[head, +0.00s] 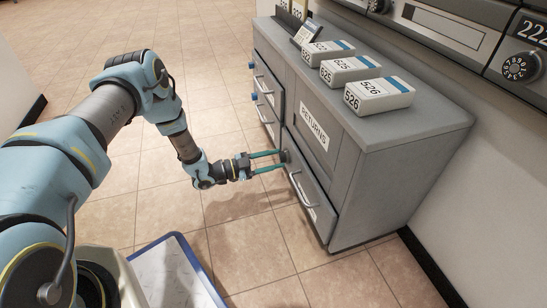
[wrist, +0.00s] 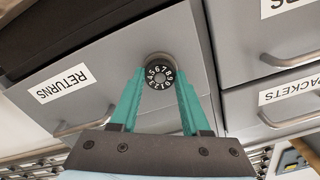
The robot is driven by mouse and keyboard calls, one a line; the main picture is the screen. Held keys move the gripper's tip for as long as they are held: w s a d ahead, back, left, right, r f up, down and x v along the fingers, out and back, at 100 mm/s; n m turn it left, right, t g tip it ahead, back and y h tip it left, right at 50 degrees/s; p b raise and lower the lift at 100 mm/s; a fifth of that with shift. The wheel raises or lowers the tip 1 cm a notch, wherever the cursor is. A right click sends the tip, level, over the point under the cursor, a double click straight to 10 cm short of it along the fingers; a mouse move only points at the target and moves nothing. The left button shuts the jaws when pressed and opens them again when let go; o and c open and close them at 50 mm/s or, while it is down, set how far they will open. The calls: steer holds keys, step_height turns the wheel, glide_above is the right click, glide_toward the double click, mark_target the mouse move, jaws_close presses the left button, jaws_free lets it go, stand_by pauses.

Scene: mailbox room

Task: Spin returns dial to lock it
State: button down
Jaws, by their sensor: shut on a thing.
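The returns dial (wrist: 160,76) is a round black knob with white numbers, on the grey cabinet front that bears the RETURNS label (wrist: 64,83). In the wrist view the label appears upside down. In the head view the same label (head: 314,127) is on the cabinet's front, up and right of the dial. My gripper (wrist: 160,82) has its two teal fingers on either side of the dial, shut on it. In the head view my gripper (head: 281,160) reaches the cabinet from the left, and its fingertips mostly hide the dial.
Drawers with handles (head: 303,188) line the cabinet front. Several numbered boxes, such as 526 (head: 378,95), lie on the cabinet top (head: 432,122). Mailbox doors with dials (head: 519,67) are on the wall behind. The tiled floor (head: 245,240) left of the cabinet is clear.

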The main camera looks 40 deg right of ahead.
steer(key=m+p, duration=0.1)
steer(key=m, duration=0.3)
steer(key=shift+m, duration=0.4)
stand_by(0.4)
steer(key=shift+c, duration=1.9)
jaws_free()
steer(key=p+v, duration=0.3)
steer(key=v, duration=0.7)
steer(key=shift+w+a+p, duration=0.15)
steer(key=shift+a+p, duration=0.25)
